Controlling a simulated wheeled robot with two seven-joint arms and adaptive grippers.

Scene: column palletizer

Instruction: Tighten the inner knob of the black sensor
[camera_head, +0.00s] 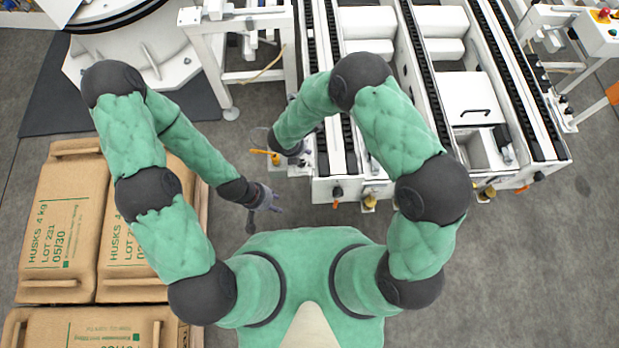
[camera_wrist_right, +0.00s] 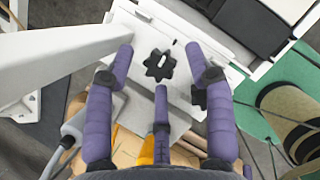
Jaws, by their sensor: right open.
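In the right wrist view, a black star-shaped knob (camera_wrist_right: 159,66) sits on a white plate (camera_wrist_right: 135,35), between and beyond my fingertips. A second black knob (camera_wrist_right: 199,97) is partly hidden behind the right-hand finger. I cannot tell which is the inner one, and I cannot make out the black sensor's body. My right gripper (camera_wrist_right: 160,60) is open, its purple fingers spread with nothing between them. In the head view it is mostly hidden by its arm at the conveyor's near left corner. My left gripper (camera_head: 266,203) hangs over the floor, apart from the conveyor; its finger opening is unclear.
The white roller conveyor (camera_head: 322,190) fills the top middle. An orange part (camera_head: 262,155) juts out at its left corner and lies close below the right fingers. Brown husk sacks (camera_head: 60,215) are stacked at left. The floor (camera_head: 530,260) at right is clear.

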